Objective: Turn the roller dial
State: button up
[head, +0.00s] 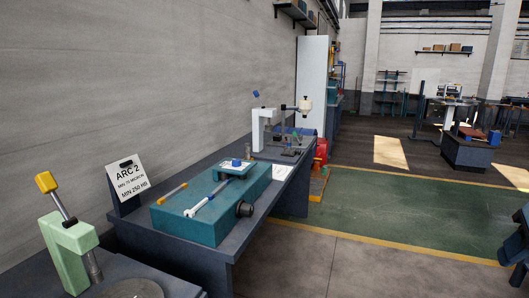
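No part that I can surely name as the roller dial shows. A teal block-shaped unit (206,222) sits on a dark bench in the head view. A round black knob (245,209) sticks out of its right end. A small blue part (237,162) is on a raised teal plate on top. I cannot tell whether the knob is the dial. My gripper is not recognisable in this view.
A light green lever press (68,248) stands at the front left. A white press (262,128) stands farther along. A teal and dark part (516,248), unclear, cuts the right edge. The green floor (400,215) is mostly clear.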

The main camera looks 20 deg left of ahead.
aim_at(236, 162)
jog(key=u, duration=0.15)
jog(key=i, duration=1.1)
jog(key=u, duration=1.05)
jog(key=i, duration=0.9)
jog(key=u, duration=0.5)
jog(key=k, duration=0.7)
jog(key=u, duration=0.25)
jog(key=i, duration=0.75)
jog(key=z, duration=0.15)
